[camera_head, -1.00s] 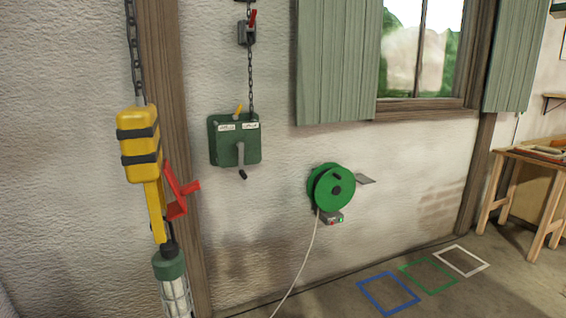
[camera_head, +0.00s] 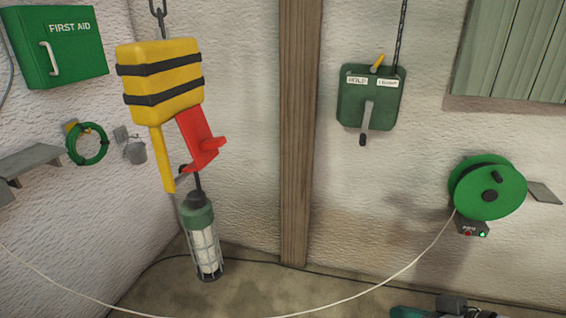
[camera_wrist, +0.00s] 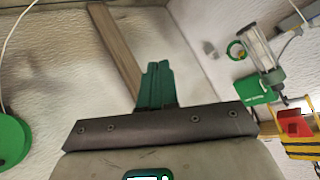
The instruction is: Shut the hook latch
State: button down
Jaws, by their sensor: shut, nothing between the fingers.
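The yellow hook block (camera_head: 160,80) with two black bands hangs from a chain, left of the wooden post. Its yellow shank (camera_head: 160,158) runs down to the hook's bottom. The red latch (camera_head: 198,138) slants down and right from the block, a gap between it and the shank. I cannot tell whether its lower end meets the hook tip. A caged lamp (camera_head: 204,245) hangs below. In the wrist view the block (camera_wrist: 301,148), red latch (camera_wrist: 294,122) and lamp (camera_wrist: 258,50) appear at the right, upside down. My gripper (camera_wrist: 158,84) is shut and empty, apart from them.
A green winch box (camera_head: 371,97) and green cable reel (camera_head: 488,190) are on the wall right of the post (camera_head: 298,130). A first aid box (camera_head: 58,45), green coil (camera_head: 88,145) and shelf (camera_head: 35,160) are on the left wall. A pale cable (camera_head: 400,268) sags across the foreground.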

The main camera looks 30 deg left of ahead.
jog(key=w+a+r+n+g+y, duration=0.1)
jog(key=a+r+n+y, duration=0.15)
jog(key=a+r, duration=0.4)
jog(key=w+a+r+n+g+y, duration=0.1)
jog(key=w+a+r+n+g, duration=0.15)
jog(key=r, duration=0.75)
jog(key=n+g, duration=0.4)
jog(key=n, duration=0.3)
send_near(206, 150)
jog(key=shift+y, duration=0.35)
jog(key=a, duration=0.2)
jog(key=a+f+p, duration=0.1)
jog(key=a, duration=0.1)
jog(key=shift+p, duration=0.3)
jog(key=f+b, duration=0.1)
jog(key=f+y+b, duration=0.1)
jog(key=shift+s+a+b, duration=0.2)
jog(key=shift+a+b, duration=0.1)
jog(key=shift+b, duration=0.05)
jog(key=shift+a+f+y+b, duration=0.35)
jog(key=shift+y+b, duration=0.45)
jog(key=shift+b, duration=0.2)
jog(key=shift+a+r+g+y+b, duration=0.1)
jog(key=shift+g+y+b, duration=0.15)
jog(key=shift+y+b, duration=0.2)
